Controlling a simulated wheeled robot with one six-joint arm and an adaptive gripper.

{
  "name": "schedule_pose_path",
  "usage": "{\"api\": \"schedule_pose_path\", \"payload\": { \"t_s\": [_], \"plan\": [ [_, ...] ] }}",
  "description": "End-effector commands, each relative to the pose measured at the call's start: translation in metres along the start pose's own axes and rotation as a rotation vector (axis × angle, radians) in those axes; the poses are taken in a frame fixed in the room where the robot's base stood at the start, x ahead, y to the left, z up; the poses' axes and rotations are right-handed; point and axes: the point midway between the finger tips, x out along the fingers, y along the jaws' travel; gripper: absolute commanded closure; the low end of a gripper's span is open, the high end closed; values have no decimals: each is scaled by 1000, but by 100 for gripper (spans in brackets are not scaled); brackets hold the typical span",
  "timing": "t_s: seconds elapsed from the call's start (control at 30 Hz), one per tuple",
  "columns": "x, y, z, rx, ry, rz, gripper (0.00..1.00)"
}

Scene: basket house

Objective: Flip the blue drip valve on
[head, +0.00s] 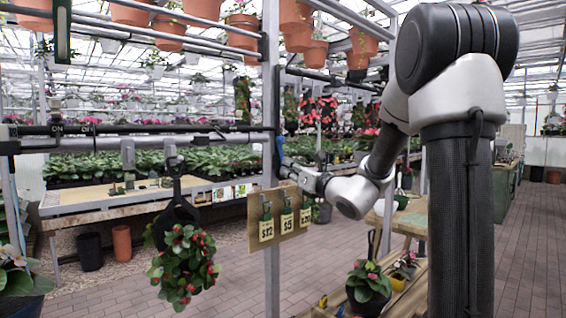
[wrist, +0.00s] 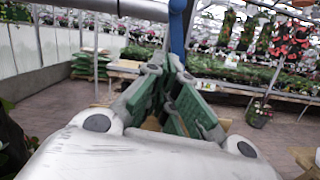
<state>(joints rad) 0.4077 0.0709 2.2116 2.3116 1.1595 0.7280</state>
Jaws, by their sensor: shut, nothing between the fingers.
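A small blue piece, which looks like the drip valve (head: 279,146), shows beside the grey upright post in the head view. In the wrist view a blue upright part (wrist: 178,28) stands just beyond my fingertips. My gripper (head: 284,168) reaches to the post from the right, just below the blue piece. In the wrist view my gripper (wrist: 172,62) has its fingers together and holds nothing. I cannot tell whether the fingertips touch the blue part. The position of the valve handle is not clear.
A grey post (head: 271,220) stands by the gripper. A price-tag board (head: 279,214) with small tools hangs below it. A dark pipe (head: 130,129) with "ON" labels runs left. A flowering plant (head: 184,262) hangs at left. Brick floor (head: 120,292) is open below.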

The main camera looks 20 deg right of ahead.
Motion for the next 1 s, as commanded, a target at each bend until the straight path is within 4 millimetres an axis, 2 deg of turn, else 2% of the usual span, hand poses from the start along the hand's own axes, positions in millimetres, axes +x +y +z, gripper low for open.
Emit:
{"api": "schedule_pose_path", "payload": {
  "t_s": [0.3,0.43,0.6,1.0],
  "plan": [
    [-53,0,0,0,1,-3,100],
    [-70,0,-1,1,1,-2,100],
    [-79,1,-1,1,2,0,100],
    [-79,2,-1,1,2,1,100]
  ]
}}
